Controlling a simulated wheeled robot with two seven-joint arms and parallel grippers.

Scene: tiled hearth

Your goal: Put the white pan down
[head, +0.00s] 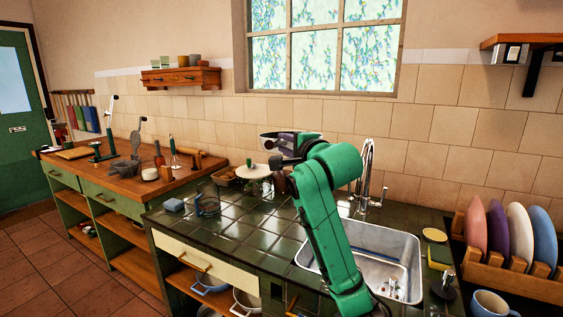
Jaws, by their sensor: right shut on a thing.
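My green right arm comes in from the bottom right over the sink, and my right gripper (283,160) is shut on the pan. The pan looks raised above the dark tiled counter (245,232), apart from it. My left gripper is not in view.
A white plate (254,171) and a basket (225,177) stand at the back of the counter. A blue sponge (174,205) and a dark wire item (207,205) lie at its left. The sink (390,262) and plate rack (520,280) are right. The counter middle is clear.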

